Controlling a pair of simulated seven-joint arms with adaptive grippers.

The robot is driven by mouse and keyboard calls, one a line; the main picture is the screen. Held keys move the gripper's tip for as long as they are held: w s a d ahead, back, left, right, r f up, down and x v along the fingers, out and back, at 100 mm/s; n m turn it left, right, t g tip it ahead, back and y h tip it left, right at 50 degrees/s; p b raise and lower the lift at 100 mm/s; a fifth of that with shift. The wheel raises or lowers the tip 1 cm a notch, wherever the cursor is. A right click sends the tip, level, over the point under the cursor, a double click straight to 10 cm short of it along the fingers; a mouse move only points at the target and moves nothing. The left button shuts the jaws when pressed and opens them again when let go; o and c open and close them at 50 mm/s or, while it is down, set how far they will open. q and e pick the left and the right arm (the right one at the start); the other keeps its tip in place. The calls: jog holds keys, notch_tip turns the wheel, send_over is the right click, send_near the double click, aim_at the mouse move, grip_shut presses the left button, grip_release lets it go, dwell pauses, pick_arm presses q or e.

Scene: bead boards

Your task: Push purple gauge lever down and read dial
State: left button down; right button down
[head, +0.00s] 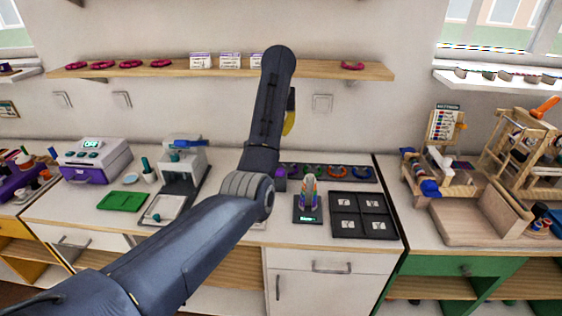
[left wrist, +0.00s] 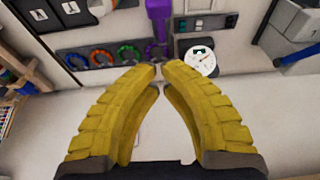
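The purple lever (left wrist: 158,14) shows at the top centre of the left wrist view, upright in that picture, just beyond my fingertips. The round white dial (left wrist: 201,58), with a needle too small to read, is to its right. In the head view, a bit of purple (head: 280,172) shows beside my arm; my arm hides the dial there. My left gripper (left wrist: 160,68) has yellow fingers whose tips nearly meet, with nothing between them. It is apart from the lever as far as I can tell. In the head view one yellow finger (head: 289,112) shows behind my forearm. My right gripper is not in view.
A dark ring tray (head: 342,172) with coloured rings lies at the counter's back. In front are a striped bead stack (head: 309,193) and a black board (head: 361,226). A grey-white press (head: 184,160) and a green tray (head: 122,201) are left. Wooden structures stand right.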

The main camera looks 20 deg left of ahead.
pick_arm(q)
send_over(280, 170)
jog(key=w+a, duration=0.1)
jog(key=w, duration=0.4)
notch_tip(280, 170, down, 9)
jog(key=shift+a+f, duration=0.1)
jog(key=shift+a, duration=0.05)
jog(key=f, duration=0.1)
jog(key=s+f, duration=0.1)
jog(key=shift+f, duration=0.3)
jog(key=shift+s+d+f, duration=0.2)
jog(key=shift+s+f, duration=0.05)
jog(key=shift+f, duration=0.2)
jog(key=shift+s+f, duration=0.1)
jog(key=shift+f, duration=0.05)
jog(key=shift+d, duration=0.15)
